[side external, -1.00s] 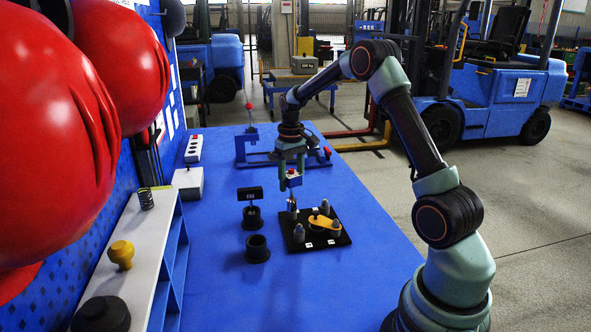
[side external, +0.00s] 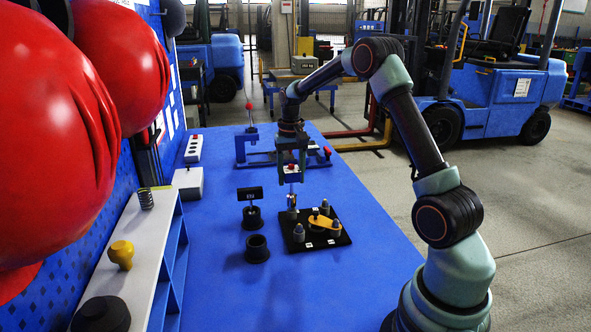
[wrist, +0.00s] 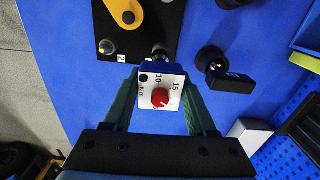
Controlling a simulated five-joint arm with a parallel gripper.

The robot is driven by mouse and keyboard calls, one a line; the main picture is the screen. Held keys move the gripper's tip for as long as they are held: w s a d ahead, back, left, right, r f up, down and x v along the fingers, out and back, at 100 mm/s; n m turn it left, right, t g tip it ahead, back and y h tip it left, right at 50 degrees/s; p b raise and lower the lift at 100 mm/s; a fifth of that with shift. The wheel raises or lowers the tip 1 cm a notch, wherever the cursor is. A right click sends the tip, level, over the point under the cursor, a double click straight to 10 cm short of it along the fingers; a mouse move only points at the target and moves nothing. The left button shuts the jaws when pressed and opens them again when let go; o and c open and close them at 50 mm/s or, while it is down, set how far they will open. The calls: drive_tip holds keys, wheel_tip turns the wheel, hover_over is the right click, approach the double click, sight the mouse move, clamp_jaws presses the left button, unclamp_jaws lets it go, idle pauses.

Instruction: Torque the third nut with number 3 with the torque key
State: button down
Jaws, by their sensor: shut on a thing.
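My gripper (side external: 291,172) is shut on the torque key (wrist: 161,88), which has a white dial face marked 10 and 15 N·m and a red knob. The key hangs upright, its shaft pointing down at the back left corner of the black plate (side external: 320,242). A nut post (wrist: 159,50) shows at the key's far edge in the wrist view. I cannot tell whether the key's tip touches it. Other grey nuts (side external: 299,233) stand on the plate around a yellow arm (side external: 321,221). A label 2 (wrist: 122,57) shows beside the key; no number 3 is readable.
A black cup (side external: 257,248) and a stand with a small black display (side external: 250,193) are left of the plate. A blue fixture (side external: 245,150) stands behind. A white shelf (side external: 150,225) and red punching-bag-like shapes (side external: 120,70) line the left. The blue table's front is clear.

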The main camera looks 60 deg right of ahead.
sight(291, 165)
drive_tip(key=shift+r, duration=1.35)
drive_tip(key=shift+r, duration=0.2)
drive_tip(key=shift+r, duration=1.35)
